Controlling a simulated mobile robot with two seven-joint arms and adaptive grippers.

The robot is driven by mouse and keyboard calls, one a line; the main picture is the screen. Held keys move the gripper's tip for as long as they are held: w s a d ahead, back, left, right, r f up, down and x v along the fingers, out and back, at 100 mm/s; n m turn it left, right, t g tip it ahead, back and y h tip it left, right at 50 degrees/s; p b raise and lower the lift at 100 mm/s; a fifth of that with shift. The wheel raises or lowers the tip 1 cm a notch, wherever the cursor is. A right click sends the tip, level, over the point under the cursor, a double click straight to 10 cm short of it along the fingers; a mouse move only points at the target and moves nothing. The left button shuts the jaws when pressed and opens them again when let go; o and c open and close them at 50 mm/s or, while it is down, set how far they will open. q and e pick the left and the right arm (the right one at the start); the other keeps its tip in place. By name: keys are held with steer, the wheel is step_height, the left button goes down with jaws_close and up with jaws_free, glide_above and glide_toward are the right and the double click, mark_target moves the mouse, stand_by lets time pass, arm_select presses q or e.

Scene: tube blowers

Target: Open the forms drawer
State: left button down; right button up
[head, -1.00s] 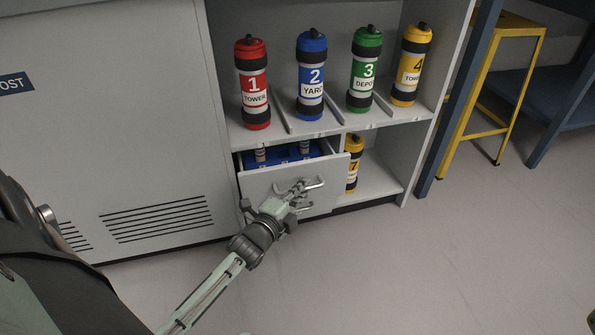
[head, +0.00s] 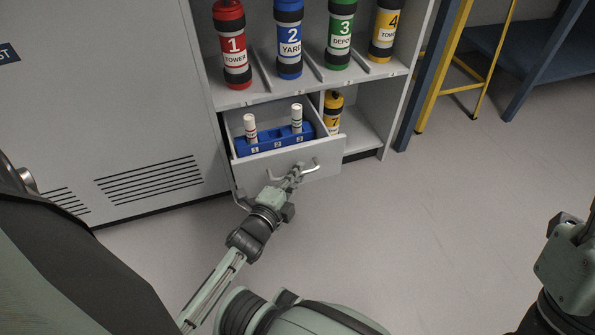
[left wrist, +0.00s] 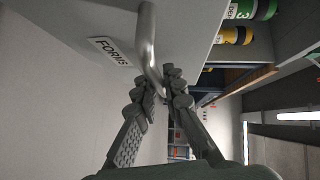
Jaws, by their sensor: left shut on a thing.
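The forms drawer (head: 323,165) is a pale grey drawer low in the cabinet, pulled partly out. Its metal bar handle (head: 312,168) is on the front; in the left wrist view the handle (left wrist: 148,40) runs down between my fingers, beside a "FORMS" label (left wrist: 110,51). My left gripper (head: 291,177) is shut on the handle; its fingers (left wrist: 164,88) also show in the left wrist view. Inside the drawer is a blue rack (head: 277,142) with two white tubes standing in it. Part of my right arm (head: 568,262) shows at the right edge; its fingertips are not clear.
Red (head: 235,45), blue, green and yellow numbered canisters stand on the shelf above. A yellow canister (head: 333,108) stands in the compartment right of the drawer. A yellow stool (head: 432,95) and blue bench frame stand at right. The floor in front is clear.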

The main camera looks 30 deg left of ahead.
arm_select(q)
steer(key=c, duration=1.9)
jaws_free()
steer(key=s, duration=0.4)
steer(key=s+r, duration=0.1)
steer(key=s, duration=0.7)
steer(key=shift+d+r, duration=0.35)
steer(key=shift+d, duration=0.05)
steer(key=shift+w, duration=0.1)
